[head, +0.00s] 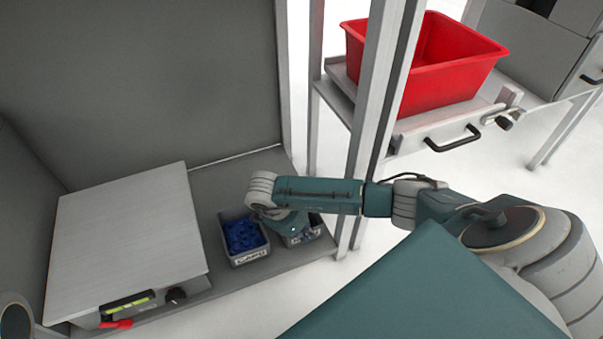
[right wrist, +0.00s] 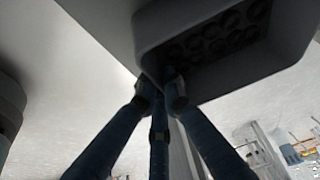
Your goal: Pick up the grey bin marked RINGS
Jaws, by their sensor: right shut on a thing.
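A grey bin (head: 303,237) sits at the right end of the grey shelf, partly hidden by my right gripper (head: 288,222). Its label is too small to read in the head view. In the right wrist view the fingertips of my right gripper (right wrist: 163,92) meet at the edge of a grey bin (right wrist: 190,22), and they are shut on it. Dark round shapes like rings show inside this bin. It is dim there, and I cannot tell whether the bin is lifted off the shelf. My left gripper is not in view.
Another grey bin (head: 233,257) with blue parts stands close on the left. A grey box device (head: 128,225) with a dial and red lever fills the shelf's left. A metal post (head: 372,120) rises at the right, before a red crate (head: 445,80) on a cart.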

